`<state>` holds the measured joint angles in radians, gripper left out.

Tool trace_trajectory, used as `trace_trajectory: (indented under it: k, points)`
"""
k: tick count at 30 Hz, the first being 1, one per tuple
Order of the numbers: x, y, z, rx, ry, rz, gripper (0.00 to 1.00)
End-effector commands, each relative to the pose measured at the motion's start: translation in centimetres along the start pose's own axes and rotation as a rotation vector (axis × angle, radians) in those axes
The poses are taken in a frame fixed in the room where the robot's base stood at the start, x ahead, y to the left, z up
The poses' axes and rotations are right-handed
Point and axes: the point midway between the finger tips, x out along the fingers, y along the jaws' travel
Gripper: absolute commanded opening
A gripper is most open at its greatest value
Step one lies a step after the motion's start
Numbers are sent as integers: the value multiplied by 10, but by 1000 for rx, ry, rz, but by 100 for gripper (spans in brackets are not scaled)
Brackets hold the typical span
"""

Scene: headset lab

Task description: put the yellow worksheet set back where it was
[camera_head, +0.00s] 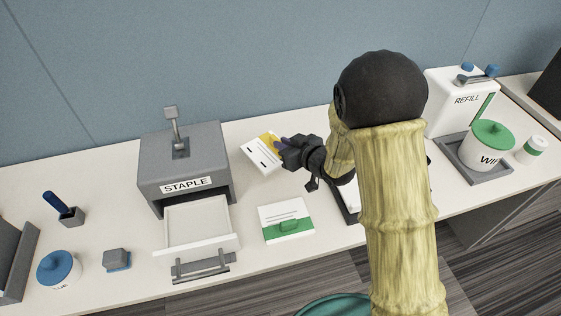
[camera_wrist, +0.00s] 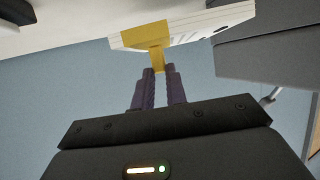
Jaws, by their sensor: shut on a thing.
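The yellow worksheet set (camera_head: 261,155) is a white block of sheets with a yellow band and dark printed lines. My gripper (camera_head: 283,147) is shut on its yellow side, to the right of the stapler in the head view. In the wrist view the fingertips (camera_wrist: 160,71) pinch a yellow tab, with the white sheets (camera_wrist: 205,26) beyond it. The set looks tilted and above the table, though the exact height is hard to tell. A green worksheet set (camera_head: 286,222) lies flat on the table in front of it.
The grey STAPLE machine (camera_head: 183,160) stands left, its drawer (camera_head: 198,228) open toward the front. My arm hides the table's middle right.

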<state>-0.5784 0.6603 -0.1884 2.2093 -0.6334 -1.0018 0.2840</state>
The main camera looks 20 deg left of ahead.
Motion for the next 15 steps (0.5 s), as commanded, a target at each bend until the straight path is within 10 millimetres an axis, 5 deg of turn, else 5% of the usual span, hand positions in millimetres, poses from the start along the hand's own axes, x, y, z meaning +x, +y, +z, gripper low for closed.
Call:
trace_trajectory:
  k: [4, 15]
  points:
    - [8, 0, 18, -1, 1, -1, 0]
    - [8, 5, 24, 3, 1, 8, 0]
